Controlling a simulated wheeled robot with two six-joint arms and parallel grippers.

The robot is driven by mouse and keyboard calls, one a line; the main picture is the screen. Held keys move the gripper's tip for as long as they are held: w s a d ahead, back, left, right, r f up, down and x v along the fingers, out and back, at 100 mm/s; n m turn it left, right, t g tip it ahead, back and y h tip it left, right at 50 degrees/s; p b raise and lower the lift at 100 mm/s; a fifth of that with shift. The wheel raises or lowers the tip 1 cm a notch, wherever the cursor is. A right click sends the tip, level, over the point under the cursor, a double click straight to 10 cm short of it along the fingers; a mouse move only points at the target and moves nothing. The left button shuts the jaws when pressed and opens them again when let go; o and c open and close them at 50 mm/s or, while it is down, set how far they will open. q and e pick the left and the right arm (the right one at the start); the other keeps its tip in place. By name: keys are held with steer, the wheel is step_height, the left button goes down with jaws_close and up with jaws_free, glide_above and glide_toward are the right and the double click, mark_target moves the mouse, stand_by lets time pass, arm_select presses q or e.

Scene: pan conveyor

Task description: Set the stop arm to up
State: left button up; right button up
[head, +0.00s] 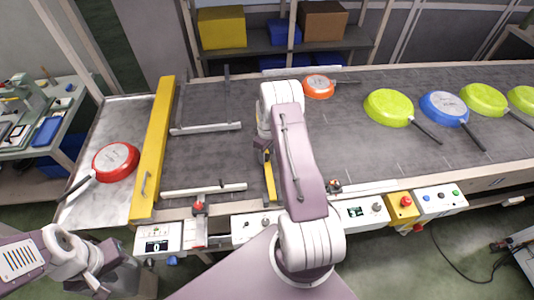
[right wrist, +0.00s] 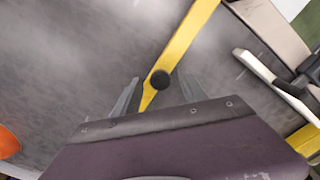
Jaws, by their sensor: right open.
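The stop arm looks to be the yellow bar (right wrist: 182,45) with a black knob (right wrist: 160,80) in the right wrist view. In the head view a short yellow part of it (head: 270,183) shows near the belt's front edge; my right arm hides the rest. My right gripper (right wrist: 160,88) is open, its two grey fingers on either side of the knob; I cannot tell whether they touch it. In the head view it is mostly hidden behind my forearm (head: 262,150). My left gripper (head: 98,272) is low at the left, away from the belt, its jaws unclear.
An orange pan (head: 318,86) lies on the belt (head: 345,140) beyond my right arm. Lime pans (head: 388,107) and a blue pan (head: 444,108) lie to the right. A red pan (head: 116,161) lies left of the yellow gate (head: 154,150).

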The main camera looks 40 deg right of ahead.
jaws_close()
steer(key=shift+w+r, duration=0.1)
stand_by(1.2)
